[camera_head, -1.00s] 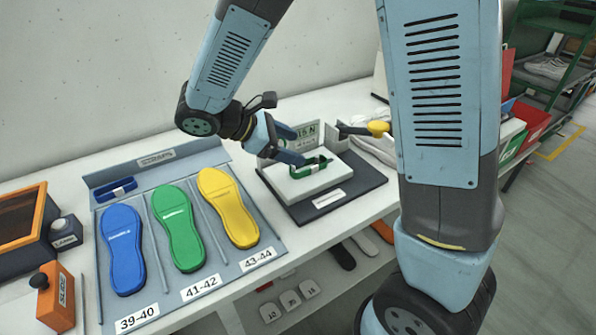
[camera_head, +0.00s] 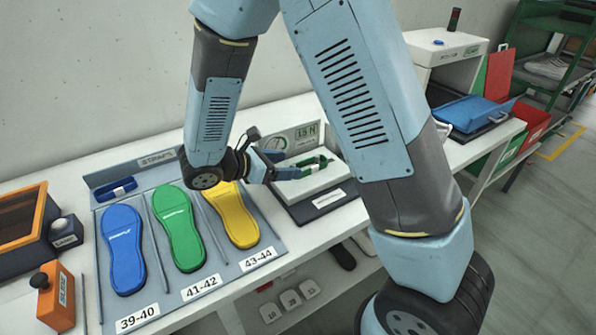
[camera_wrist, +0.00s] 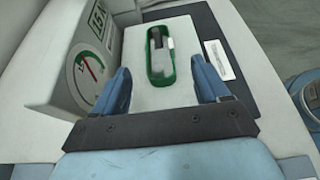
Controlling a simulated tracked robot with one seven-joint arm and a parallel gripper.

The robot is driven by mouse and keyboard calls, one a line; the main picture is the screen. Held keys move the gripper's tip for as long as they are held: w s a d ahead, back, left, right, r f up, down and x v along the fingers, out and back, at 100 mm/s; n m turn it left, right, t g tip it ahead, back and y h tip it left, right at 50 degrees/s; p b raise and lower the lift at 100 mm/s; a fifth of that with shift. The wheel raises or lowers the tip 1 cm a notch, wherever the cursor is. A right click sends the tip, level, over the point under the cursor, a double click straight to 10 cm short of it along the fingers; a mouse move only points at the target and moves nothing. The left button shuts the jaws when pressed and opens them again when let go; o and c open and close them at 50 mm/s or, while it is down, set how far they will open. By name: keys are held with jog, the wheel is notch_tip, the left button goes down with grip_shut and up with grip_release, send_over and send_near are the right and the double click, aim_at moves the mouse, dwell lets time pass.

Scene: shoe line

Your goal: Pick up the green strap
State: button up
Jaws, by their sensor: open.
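The green strap (camera_head: 318,162) lies as a loop on a white block of the gauge stand (camera_head: 338,181). In the wrist view the strap (camera_wrist: 153,78) shows as an elongated green ring with a white band on its right side, lying ahead of and between the fingers. My gripper (camera_head: 284,164) comes in from the left, its fingers pointing at the strap. In the wrist view my gripper (camera_wrist: 162,84) is open, with one blue finger on each side and nothing held. I cannot tell how far the fingers are above the block.
The dial gauge (camera_wrist: 92,68) stands close beside the left finger. Blue (camera_head: 123,250), green (camera_head: 180,229) and yellow (camera_head: 240,222) soles lie in a grey tray on the left, with a blue strap (camera_head: 116,190) behind them. A blue tray (camera_head: 470,112) stands at right.

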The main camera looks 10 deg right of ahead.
aim_at(293, 166)
jog(key=shift+x, duration=3.2)
jog(key=shift+a+f, duration=0.15)
jog(key=shift+f, duration=0.05)
jog(key=c, duration=1.1)
notch_tip(293, 166, up, 18)
jog(key=shift+c, duration=0.3)
jog(key=shift+f, duration=0.1)
